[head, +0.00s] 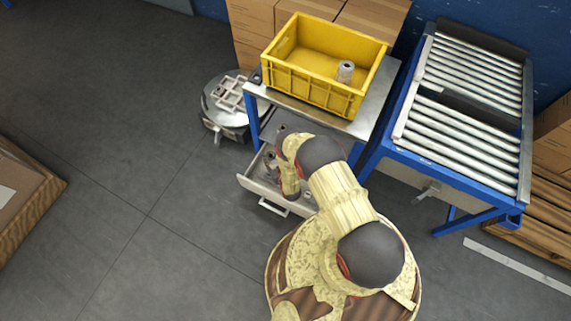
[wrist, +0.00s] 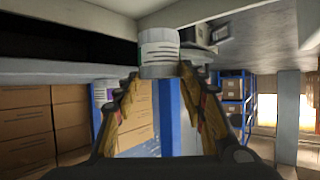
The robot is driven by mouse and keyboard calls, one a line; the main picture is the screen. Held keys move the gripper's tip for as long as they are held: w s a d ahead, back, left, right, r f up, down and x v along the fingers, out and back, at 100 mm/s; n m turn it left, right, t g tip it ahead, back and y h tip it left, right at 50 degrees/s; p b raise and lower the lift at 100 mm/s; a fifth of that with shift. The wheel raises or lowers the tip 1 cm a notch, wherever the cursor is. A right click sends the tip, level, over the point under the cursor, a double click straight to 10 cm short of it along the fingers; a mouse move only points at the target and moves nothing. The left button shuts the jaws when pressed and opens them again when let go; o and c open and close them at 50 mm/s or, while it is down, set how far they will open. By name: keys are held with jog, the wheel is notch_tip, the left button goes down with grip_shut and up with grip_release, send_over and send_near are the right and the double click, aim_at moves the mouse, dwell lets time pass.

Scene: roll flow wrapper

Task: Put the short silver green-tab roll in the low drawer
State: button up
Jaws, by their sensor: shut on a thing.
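My gripper (wrist: 158,82) is shut on a silver roll with a pale printed label (wrist: 159,52), held at the fingertips in the wrist view. In the head view my arm bends down over the open low drawer (head: 250,184) under the table and hides my fingertips and much of the drawer's inside. Grey, roll-like shapes (head: 270,160) show at the drawer's left part, partly hidden; I cannot tell how many. Whether the held roll touches the drawer cannot be told.
A yellow crate (head: 312,91) on the tabletop (head: 378,100) holds another silver roll (head: 346,71). A roller conveyor (head: 465,110) stands at the right. A round metal machine (head: 226,103) stands left of the table. Cartons (head: 250,22) are behind.

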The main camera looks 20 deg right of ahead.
jog(key=d+f+b, duration=0.1)
jog(key=d+f, duration=0.1)
jog(key=f, duration=0.1)
jog(key=d+f+b, duration=0.2)
jog(key=f, duration=0.1)
jog(key=w+d+f+b, duration=0.1)
jog(key=d+f+b, duration=0.1)
jog(key=f, duration=0.2)
jog(key=shift+d, duration=0.35)
jog(key=shift+r, duration=0.15)
jog(key=o, duration=1.2)
jog(key=shift+o, duration=0.2)
jog(key=p+v, duration=0.3)
jog(key=v, duration=0.3)
jog(key=shift+r, duration=0.1)
jog(key=shift+s+r, duration=0.25)
jog(key=shift+s, duration=0.45)
